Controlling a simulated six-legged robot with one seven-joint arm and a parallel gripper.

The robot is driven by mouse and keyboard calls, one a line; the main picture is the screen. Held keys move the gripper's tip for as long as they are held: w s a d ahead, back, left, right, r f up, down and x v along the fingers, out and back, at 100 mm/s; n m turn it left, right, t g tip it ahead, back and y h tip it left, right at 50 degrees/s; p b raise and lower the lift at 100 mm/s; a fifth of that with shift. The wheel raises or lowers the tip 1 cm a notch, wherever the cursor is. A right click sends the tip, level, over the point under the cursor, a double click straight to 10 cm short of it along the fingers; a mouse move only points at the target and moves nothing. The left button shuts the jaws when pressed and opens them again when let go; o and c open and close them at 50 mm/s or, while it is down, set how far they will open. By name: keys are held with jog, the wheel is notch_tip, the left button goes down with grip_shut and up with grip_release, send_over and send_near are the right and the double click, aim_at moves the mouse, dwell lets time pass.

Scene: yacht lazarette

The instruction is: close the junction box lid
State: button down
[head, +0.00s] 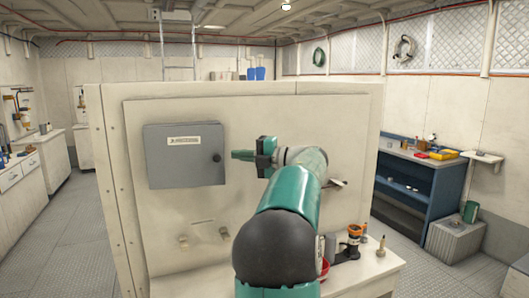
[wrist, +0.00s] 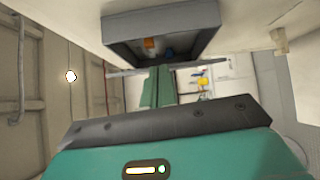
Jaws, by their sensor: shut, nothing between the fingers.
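The junction box (wrist: 122,30) is grey and wall-mounted; the wrist view looks into its dark inside, where small orange and blue parts show. Its lid (head: 180,168) shows its outer face in the head view, with a pale label and a round dark latch near the right edge. In the wrist view the lid (wrist: 125,71) is a thin plate nearly edge-on, standing off the box mouth, so it is ajar. My gripper (head: 236,155) is shut and empty, its fingers pointing left just right of the lid's latch edge. The fingers also show in the wrist view (wrist: 160,72); contact with the lid is unclear.
The box hangs on a cream panel (head: 300,120). Below right is a white ledge (head: 375,280) with small tools and an orange-topped item (head: 354,233). A blue workbench (head: 420,185) stands at the right. The panel left of my gripper and below the box is mostly clear.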

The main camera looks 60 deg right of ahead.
aim_at(222, 163)
jog(key=shift+s+d, duration=1.35)
jog(key=shift+d, duration=2.15)
jog(key=s+a+f+m+t+h, duration=0.1)
jog(key=s+a+m+h, duration=0.2)
jog(key=a, duration=0.6)
jog(key=s+a+m+h, duration=0.1)
jog(key=s+a+h, duration=0.2)
jog(key=s+a, duration=0.45)
jog(key=shift+w+d+r, duration=0.1)
jog(key=shift+w+d, duration=0.35)
jog(key=shift+w, duration=1.9)
jog(key=shift+w+d+f, duration=0.1)
jog(key=shift+w+d, duration=0.35)
jog(key=shift+w, duration=1.95)
jog(key=shift+w+d+r, duration=0.1)
jog(key=shift+w+d, duration=0.35)
jog(key=shift+w, duration=1.9)
